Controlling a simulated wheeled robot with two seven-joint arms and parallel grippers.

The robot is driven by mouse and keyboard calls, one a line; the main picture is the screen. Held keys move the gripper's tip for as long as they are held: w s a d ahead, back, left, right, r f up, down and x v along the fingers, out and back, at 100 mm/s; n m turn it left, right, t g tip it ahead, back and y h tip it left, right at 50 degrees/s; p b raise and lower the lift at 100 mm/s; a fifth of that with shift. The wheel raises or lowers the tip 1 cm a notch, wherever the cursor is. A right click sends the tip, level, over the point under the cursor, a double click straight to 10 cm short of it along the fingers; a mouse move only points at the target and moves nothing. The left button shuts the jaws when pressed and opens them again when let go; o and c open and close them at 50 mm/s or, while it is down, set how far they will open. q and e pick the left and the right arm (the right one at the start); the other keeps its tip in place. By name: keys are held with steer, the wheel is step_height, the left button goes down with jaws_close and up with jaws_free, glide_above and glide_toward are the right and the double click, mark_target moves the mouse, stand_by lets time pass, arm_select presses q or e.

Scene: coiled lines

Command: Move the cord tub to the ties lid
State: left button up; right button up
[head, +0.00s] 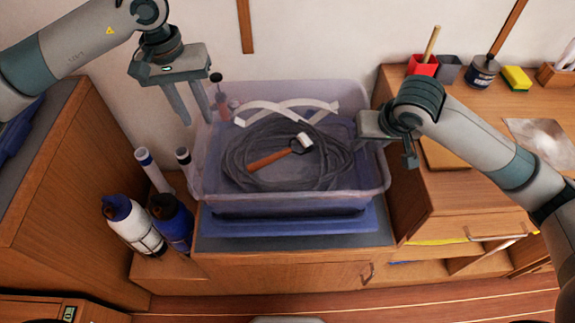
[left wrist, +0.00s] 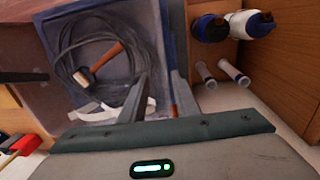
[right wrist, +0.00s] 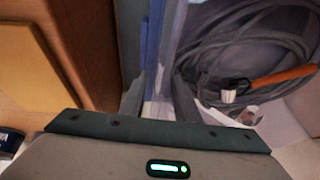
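The cord tub (head: 293,197) is a translucent purple tub holding a dark coiled cord (head: 255,145), a wooden-handled mallet (head: 268,160) and white straps (head: 262,106). A flat blue piece (head: 290,226) shows under its front; no label is readable, so I cannot tell whether it is the ties lid. My left gripper (head: 197,122) is open and empty, above the tub's back left side. My right gripper (head: 388,160) is at the tub's right wall. In the right wrist view the open fingers (right wrist: 158,98) stand either side of the wall; contact is unclear.
Bottles (head: 132,226) and white tubes (head: 153,170) stand close at the tub's left. A wooden desk (head: 465,190) at the right holds a red cup (head: 423,66), a jar (head: 482,72) and a yellow sponge (head: 516,79). A wall is close behind.

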mark_target(380, 146)
arm_select(q)
steer(key=shift+r, duration=0.3)
arm_select(e)
steer(key=v, duration=1.2)
arm_select(q)
steer(key=shift+r, duration=0.1)
stand_by(0.6)
